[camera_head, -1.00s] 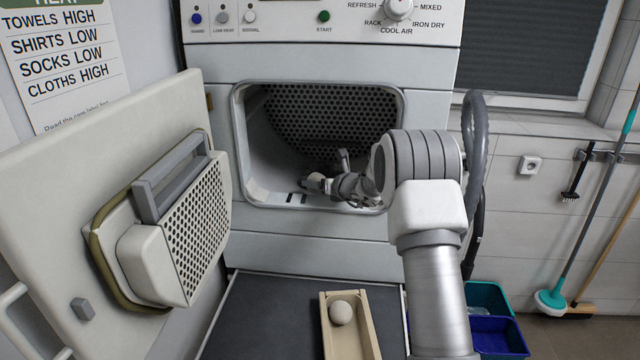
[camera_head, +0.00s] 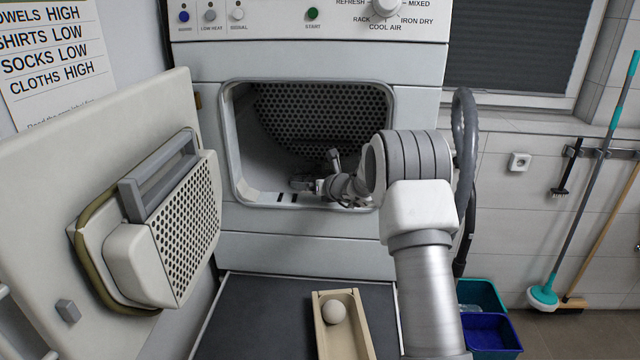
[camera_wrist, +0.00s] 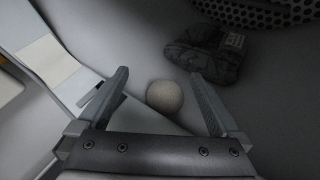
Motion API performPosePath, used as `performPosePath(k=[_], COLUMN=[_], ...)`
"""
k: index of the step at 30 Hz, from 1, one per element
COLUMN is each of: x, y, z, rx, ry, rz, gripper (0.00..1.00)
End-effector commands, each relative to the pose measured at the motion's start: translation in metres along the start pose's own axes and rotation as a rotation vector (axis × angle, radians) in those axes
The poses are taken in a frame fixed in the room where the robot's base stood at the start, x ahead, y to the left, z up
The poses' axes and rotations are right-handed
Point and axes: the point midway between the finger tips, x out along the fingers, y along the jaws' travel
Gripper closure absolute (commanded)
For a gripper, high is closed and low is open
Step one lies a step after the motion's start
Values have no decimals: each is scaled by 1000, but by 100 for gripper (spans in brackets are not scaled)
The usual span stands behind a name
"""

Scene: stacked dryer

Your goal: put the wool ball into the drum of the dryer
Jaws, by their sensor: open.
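A pale wool ball (camera_wrist: 164,96) lies on the smooth grey drum surface in the wrist view, between and just beyond my fingers, with gaps to both. My gripper (camera_wrist: 159,75) is open. In the head view my gripper (camera_head: 302,184) is inside the dryer's opening, low down, and no ball shows beside it there. The drum (camera_head: 320,115) has a perforated back wall. A second pale ball (camera_head: 334,311) sits in a cream tray (camera_head: 362,338) below the dryer.
The dryer door (camera_head: 40,190) stands open at the left with its perforated filter block (camera_head: 165,240). A dark, crumpled item with a pale label (camera_wrist: 208,52) lies in the drum. Blue and teal bins (camera_head: 490,335) stand at the lower right.

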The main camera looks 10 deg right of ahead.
Motion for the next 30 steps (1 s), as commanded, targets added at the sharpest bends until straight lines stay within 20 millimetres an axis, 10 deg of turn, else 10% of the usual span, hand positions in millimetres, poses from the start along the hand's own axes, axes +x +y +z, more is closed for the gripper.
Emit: performPosePath(k=[30], x=[-125], y=[6], z=[11], rx=[-22], ry=[2], rz=[8], gripper=[0])
